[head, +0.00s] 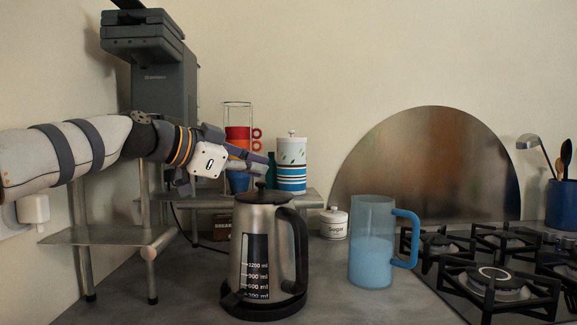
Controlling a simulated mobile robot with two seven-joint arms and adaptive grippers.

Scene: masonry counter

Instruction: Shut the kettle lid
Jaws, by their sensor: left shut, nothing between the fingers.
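The kettle (240,222) stands upright on its black base on the counter. It has a metal body, a dark window with volume marks and a black handle on its right. Its lid (261,192), with a dark knob, sits on the top rim and looks flat; I cannot tell if it is fully shut. My left gripper (262,165) reaches in from the left and is shut and empty. Its fingertips are just above the lid knob in the picture; I cannot tell whether they touch it. My right gripper is not in view.
A blue jug (372,245) stands right of the kettle, with a sugar pot (334,223) behind. A striped canister (291,165) and a rack of cups (237,134) stand on a metal shelf (312,197). A gas hob (492,275) fills the right. A coffee machine (160,75) is at the left.

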